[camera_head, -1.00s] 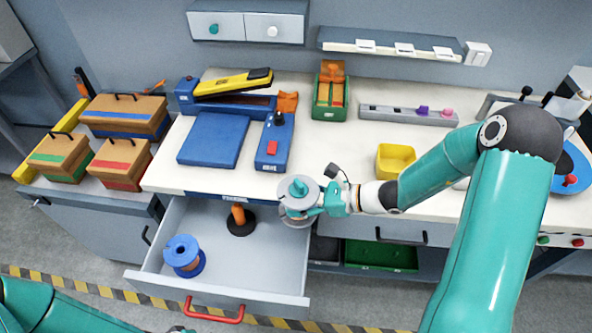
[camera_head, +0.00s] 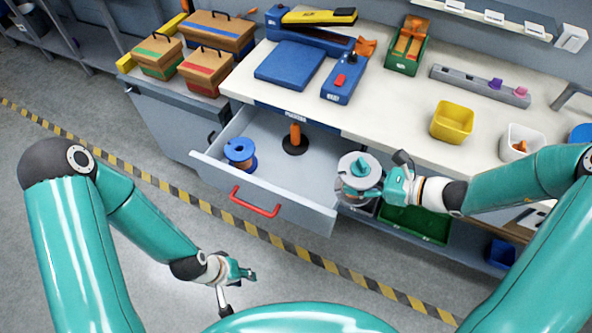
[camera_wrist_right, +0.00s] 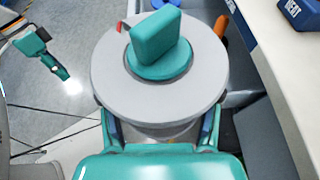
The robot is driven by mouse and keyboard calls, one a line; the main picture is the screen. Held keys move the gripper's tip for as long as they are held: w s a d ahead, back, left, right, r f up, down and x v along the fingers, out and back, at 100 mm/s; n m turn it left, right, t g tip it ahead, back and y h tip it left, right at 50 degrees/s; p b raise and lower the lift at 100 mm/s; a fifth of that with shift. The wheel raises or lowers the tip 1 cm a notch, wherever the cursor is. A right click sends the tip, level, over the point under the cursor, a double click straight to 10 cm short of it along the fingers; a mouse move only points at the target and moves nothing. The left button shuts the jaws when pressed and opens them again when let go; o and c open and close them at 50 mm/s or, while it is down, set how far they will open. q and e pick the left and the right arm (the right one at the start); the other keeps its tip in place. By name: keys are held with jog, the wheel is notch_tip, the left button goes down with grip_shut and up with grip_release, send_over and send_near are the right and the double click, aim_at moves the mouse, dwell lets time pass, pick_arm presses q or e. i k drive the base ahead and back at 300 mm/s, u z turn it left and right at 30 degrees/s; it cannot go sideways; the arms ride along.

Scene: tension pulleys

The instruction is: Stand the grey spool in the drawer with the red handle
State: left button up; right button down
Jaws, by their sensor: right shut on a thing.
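The grey spool (camera_head: 346,166), with a teal block on top, is held upright by my right gripper (camera_head: 374,188) at the drawer's right side. In the right wrist view its round grey flange (camera_wrist_right: 110,75) fills the middle, and the fingers (camera_wrist_right: 160,128) close around its body below. The drawer (camera_head: 300,176) with the red handle (camera_head: 255,203) is pulled open. In it stand a blue spool (camera_head: 240,150) at left and an orange post (camera_head: 295,134) on a black base. My left gripper (camera_head: 240,272) is in front of the drawer, low and apart; its finger opening is unclear.
The worktop edge lies just behind the held spool. A green bin (camera_head: 416,224) sits below at right. A yellow bin (camera_head: 451,122) and a blue device (camera_head: 345,84) stand on the worktop. The drawer floor right of the post looks clear.

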aim_at(275, 165)
jog(key=u, duration=0.85)
jog(key=i, duration=0.55)
jog(key=z, duration=0.2)
